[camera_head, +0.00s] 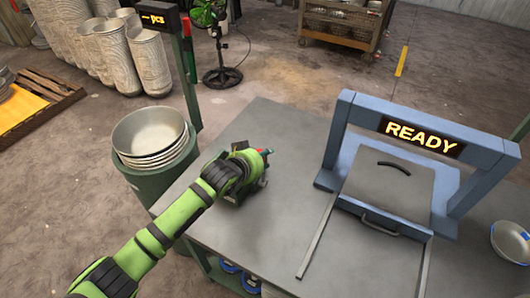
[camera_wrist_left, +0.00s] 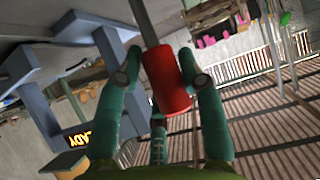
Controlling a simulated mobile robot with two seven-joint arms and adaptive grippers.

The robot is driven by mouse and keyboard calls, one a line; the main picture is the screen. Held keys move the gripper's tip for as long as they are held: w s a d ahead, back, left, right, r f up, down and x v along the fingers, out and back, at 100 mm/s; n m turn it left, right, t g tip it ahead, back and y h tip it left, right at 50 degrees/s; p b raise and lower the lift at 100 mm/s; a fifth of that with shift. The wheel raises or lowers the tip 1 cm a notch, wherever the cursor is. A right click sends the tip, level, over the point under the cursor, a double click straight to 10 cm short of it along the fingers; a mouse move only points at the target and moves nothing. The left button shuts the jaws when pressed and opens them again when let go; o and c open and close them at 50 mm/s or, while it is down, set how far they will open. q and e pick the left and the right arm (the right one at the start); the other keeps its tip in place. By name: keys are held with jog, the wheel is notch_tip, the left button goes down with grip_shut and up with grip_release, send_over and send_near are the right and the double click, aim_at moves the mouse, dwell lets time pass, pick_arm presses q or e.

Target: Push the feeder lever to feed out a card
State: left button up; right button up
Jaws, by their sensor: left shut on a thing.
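My left gripper (camera_head: 262,160) is over the small dark green device on the table, which my arm largely covers in the head view. In the left wrist view the gripper's fingers (camera_wrist_left: 163,80) are closed around a red handle (camera_wrist_left: 167,82) on a grey metal rod (camera_wrist_left: 145,20). I take this to be the feeder lever. Only a bit of red shows beside the gripper in the head view. No card can be made out. My right gripper is not in view.
A blue frame with a READY sign (camera_head: 420,137) stands on the grey table (camera_head: 285,215), around a grey flat-topped unit (camera_head: 388,190). A green bin (camera_head: 150,183) with stacked metal bowls (camera_head: 150,135) is left of the table. A bowl (camera_head: 510,242) sits at the right edge.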

pick_arm(q)
jog(key=shift+w+a+r, duration=0.2)
jog(key=shift+w+a, duration=0.15)
jog(key=shift+a, duration=0.1)
jog(key=s+p, duration=0.1)
jog(key=s+a+p, duration=0.1)
jog(key=shift+s+a+f+p, duration=0.15)
jog(key=shift+a+f+p, duration=0.1)
jog(key=shift+f+p, duration=0.1)
jog(key=shift+s+a, duration=0.15)
jog(key=shift+s, duration=0.15)
jog(key=o, duration=1.7)
jog(key=shift+a+f, duration=0.1)
jog(key=shift+f, duration=0.05)
jog(key=shift+s+d, duration=0.1)
jog(key=shift+d, duration=0.2)
jog(key=shift+a, duration=0.1)
